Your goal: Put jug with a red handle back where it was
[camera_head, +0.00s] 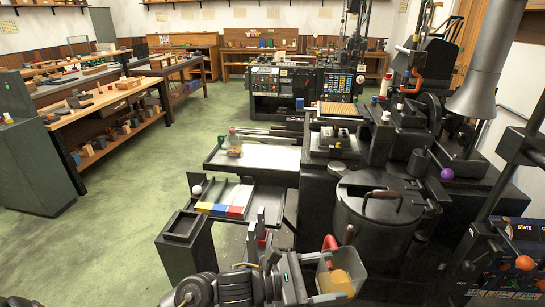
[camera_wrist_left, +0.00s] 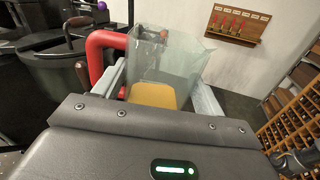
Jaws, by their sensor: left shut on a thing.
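The clear jug with a red handle (camera_head: 345,266) is at the bottom of the head view, with a yellow-orange layer at its bottom. Its red handle (camera_head: 329,243) shows at its upper left. My left gripper (camera_head: 310,272) is shut on the jug. In the left wrist view the jug (camera_wrist_left: 180,62) sits between the two fingers (camera_wrist_left: 158,93), with the red handle (camera_wrist_left: 100,45) at the left. The jug is held in front of the dark vat. My right gripper is in neither view.
A dark lidded vat (camera_head: 375,217) stands just behind the jug. A tray with white, yellow, blue and red blocks (camera_head: 223,200) and a dark open bin (camera_head: 183,228) are at the left. A wooden wall rack (camera_wrist_left: 238,24) and a wooden bottle rack (camera_wrist_left: 292,125) show at the right. Green floor is open at left.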

